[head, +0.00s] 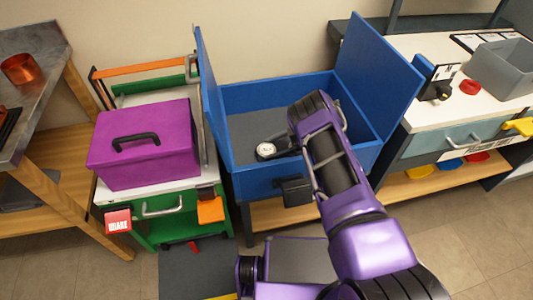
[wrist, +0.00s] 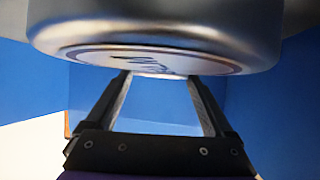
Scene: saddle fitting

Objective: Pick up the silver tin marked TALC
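A silver tin (wrist: 160,25) fills the top of the wrist view, very close to the camera. Its round pale label (wrist: 150,58) is seen at a steep slant, and the lettering is too foreshortened to read. In the head view a small round tin with a white face (head: 267,149) shows inside the blue box. My gripper (wrist: 162,82) has its two fingers spread, with blue showing between them. The tin's lower edge covers the fingertips, so I cannot tell whether they touch it. My arm hides part of the box in the head view.
The blue box (head: 262,184) stands open, with raised flaps (head: 376,70) at both sides. A purple case (head: 165,160) stands on the white-topped cabinet at left.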

